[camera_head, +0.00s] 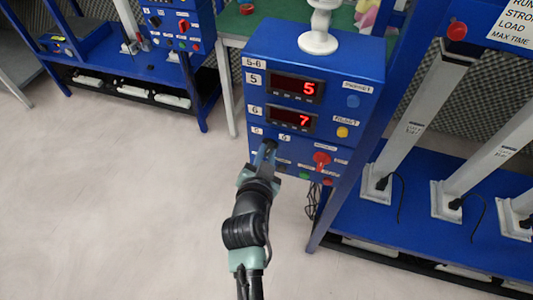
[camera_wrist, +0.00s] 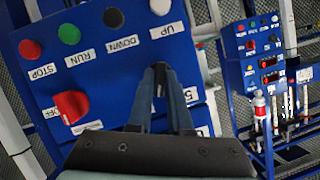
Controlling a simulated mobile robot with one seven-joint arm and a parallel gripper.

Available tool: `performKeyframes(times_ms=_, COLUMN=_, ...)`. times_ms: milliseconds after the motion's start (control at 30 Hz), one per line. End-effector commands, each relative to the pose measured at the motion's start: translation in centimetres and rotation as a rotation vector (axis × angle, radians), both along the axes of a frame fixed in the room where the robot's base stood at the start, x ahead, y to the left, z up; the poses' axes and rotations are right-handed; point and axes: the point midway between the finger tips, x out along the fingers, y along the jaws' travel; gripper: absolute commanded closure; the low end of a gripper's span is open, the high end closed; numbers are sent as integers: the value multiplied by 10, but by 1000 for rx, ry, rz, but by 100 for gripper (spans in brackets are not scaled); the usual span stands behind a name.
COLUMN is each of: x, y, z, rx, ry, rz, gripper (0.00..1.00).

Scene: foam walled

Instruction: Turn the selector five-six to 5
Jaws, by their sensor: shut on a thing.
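The blue control box (camera_head: 318,60) labelled 5-6 stands in the middle of the head view. Small labels 5 (camera_head: 257,131) and 6 (camera_head: 285,138) mark the selector five-six below the displays. My gripper (camera_head: 267,148) reaches up to the panel just under these labels. Its dark fingers (camera_wrist: 161,75) are close together at the panel in the wrist view, shut on the selector. The selector knob is hidden between the fingertips, so its pointing direction cannot be seen. A label 5 (camera_wrist: 203,130) shows beside the fingers in the wrist view.
The upper display (camera_head: 298,86) reads 5 and the lower display (camera_head: 291,118) reads 7. A red rotary knob (camera_head: 321,159) sits right of my gripper; it also shows in the wrist view (camera_wrist: 72,106). Blue benches stand left and right. The floor (camera_head: 110,200) at left is clear.

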Motion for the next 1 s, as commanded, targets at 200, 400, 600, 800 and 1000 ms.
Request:
performKeyframes(times_ms=200, x=1, y=2, z=-1, rx=-179, ry=57, rz=1, gripper=100)
performKeyframes(times_ms=400, x=1, y=2, z=-1, rx=-362, ry=116, rz=0, gripper=100)
performKeyframes(times_ms=600, x=1, y=3, z=-1, rx=-535, ry=173, rz=0, gripper=100)
performKeyframes(times_ms=800, x=1, y=4, z=-1, rx=-684, ry=221, rz=0, gripper=100)
performKeyframes(times_ms=1000, x=1, y=4, z=-1, rx=-788, ry=256, rz=0, gripper=100)
